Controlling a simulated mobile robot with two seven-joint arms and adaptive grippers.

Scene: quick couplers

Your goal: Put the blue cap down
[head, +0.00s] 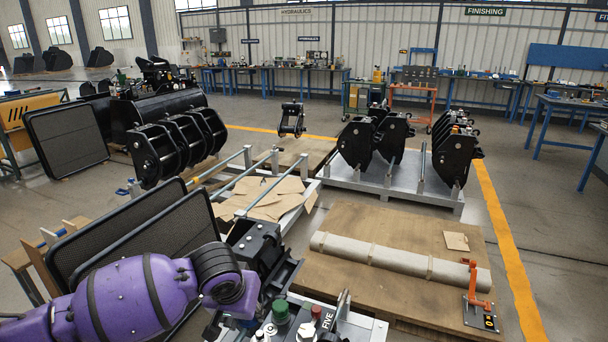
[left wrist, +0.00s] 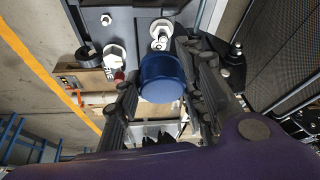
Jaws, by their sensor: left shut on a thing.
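The blue cap (left wrist: 162,79) sits between the two dark fingers of my left gripper (left wrist: 157,72) in the left wrist view, and the gripper is shut on it. In that view a pale metal coupling (left wrist: 160,36) shows just beyond the cap; whether they touch I cannot tell. In the head view my left gripper (head: 264,258) is at the lower middle, above and behind a bench unit with a green cap (head: 281,311) and a red part (head: 316,311). The blue cap is hidden there. My right gripper is in neither view.
Another pale coupling (left wrist: 115,57) and a black round part (left wrist: 88,55) are near the cap. A board platform (head: 385,215) with a grey tube (head: 372,256) lies to the right. Black mesh panels (head: 150,235) stand close behind my left arm.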

